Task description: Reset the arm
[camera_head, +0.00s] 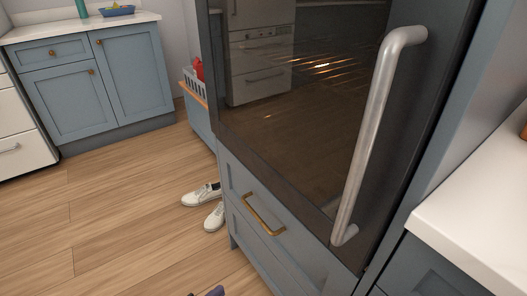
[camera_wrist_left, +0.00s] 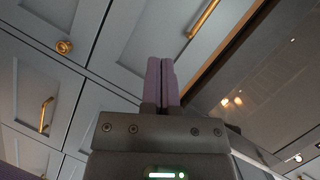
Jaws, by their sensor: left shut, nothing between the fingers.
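Blue cabinet fronts with brass pulls lie beyond the fingers there. The rest of my left arm is hidden from the head view. My right gripper is in neither view.
A tall dark glass door (camera_head: 290,100) with a long silver handle (camera_head: 372,130) stands close ahead. Below it is a blue drawer with a brass pull (camera_head: 263,214). White shoes (camera_head: 205,202) lie on the floor. A white counter (camera_head: 480,205) is at right. Open wooden floor (camera_head: 120,210) lies left.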

